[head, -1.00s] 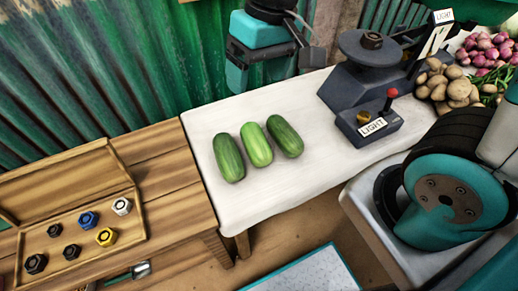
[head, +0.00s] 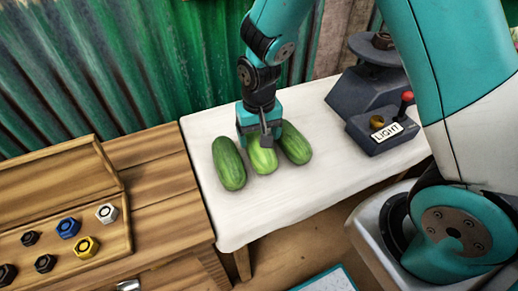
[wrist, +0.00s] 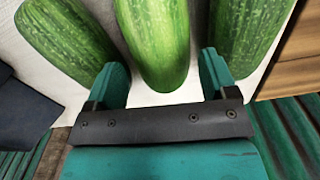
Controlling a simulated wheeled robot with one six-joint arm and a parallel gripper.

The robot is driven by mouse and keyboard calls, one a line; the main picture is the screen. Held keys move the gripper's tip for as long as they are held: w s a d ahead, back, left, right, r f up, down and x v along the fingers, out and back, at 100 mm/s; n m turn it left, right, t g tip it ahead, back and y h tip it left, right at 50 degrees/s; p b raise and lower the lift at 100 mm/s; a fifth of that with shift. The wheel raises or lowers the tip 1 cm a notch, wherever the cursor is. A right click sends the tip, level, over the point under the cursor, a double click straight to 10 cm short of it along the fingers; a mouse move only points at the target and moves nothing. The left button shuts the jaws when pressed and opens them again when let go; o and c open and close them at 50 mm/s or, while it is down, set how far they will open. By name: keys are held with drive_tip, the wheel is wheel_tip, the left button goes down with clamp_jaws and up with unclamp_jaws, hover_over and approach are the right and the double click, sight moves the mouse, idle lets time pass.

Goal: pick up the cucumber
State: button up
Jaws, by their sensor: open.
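Three green cucumbers lie side by side on a white cloth (head: 235,222). The middle, lighter cucumber (head: 263,161) is under my gripper (head: 260,143), which points down over its far end and hides that end. The left cucumber (head: 229,164) and the right cucumber (head: 296,143) lie close on either side. In the wrist view, my open gripper (wrist: 162,75) has its fingers to either side of the middle cucumber (wrist: 158,40), with its end between them. I cannot tell whether the fingers touch it.
A dark scale (head: 365,95) with a lever box (head: 382,134) labelled LIGHT stands right of the cucumbers. On the left, a wooden tray (head: 118,218) with several coloured hex weights rests on a wooden table (head: 165,190). A green corrugated wall (head: 90,70) stands behind. The cloth's front is clear.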

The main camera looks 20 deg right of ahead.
sight(259, 149)
drive_tip(key=shift+s+f, duration=0.1)
drive_tip(key=shift+f, duration=2.65)
drive_tip(key=c, duration=0.7)
drive_tip(key=shift+r, duration=0.1)
